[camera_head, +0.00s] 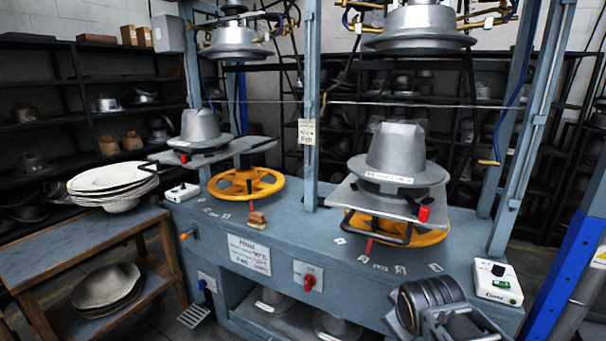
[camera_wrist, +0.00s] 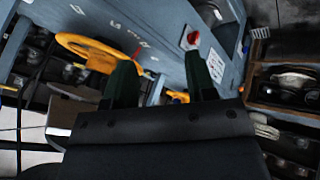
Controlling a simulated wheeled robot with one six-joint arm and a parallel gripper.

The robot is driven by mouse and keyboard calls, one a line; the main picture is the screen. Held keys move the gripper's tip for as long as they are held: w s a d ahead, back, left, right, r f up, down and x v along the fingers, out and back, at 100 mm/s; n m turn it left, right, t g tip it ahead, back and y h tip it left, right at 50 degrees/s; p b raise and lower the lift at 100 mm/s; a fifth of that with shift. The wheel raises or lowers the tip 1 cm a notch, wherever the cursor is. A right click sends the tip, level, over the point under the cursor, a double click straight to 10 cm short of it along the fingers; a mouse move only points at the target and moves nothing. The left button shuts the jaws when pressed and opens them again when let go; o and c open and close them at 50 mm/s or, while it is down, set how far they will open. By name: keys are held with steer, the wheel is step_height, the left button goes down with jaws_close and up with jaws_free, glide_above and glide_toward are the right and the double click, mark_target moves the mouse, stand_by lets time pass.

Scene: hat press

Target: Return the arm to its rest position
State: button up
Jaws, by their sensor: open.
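My gripper (camera_wrist: 162,78) shows in the wrist view as two dark green fingers standing well apart with nothing held between them. Part of the press shows beyond the fingers, seen at a steep tilt. In the head view my dark arm (camera_head: 435,305) is at the lower right, in front of the press bench (camera_head: 300,235). The fingers cannot be made out there. The right hat form (camera_head: 397,150) stands on its plate above a yellow wheel (camera_head: 425,237). The left hat form (camera_head: 200,127) stands on its plate above another yellow wheel (camera_head: 245,183).
A white box with a green button (camera_head: 497,282) sits on the bench's right end, close to my arm. A blue post (camera_head: 565,285) stands farther right. At left, a wooden table (camera_head: 75,245) bears stacked pale hats (camera_head: 112,178). Dark shelves (camera_head: 90,100) line the back.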

steer(key=s+a+r+m+g+y+p, duration=0.1)
steer(key=s+a+r+m+g+p, duration=0.1)
steer(key=s+m+p, duration=0.3)
steer(key=shift+s+a+m+g+y, duration=0.4)
steer(key=shift+s+a+m+g, duration=0.15)
steer(key=shift+s+a, duration=0.3)
steer(key=shift+d, duration=0.1)
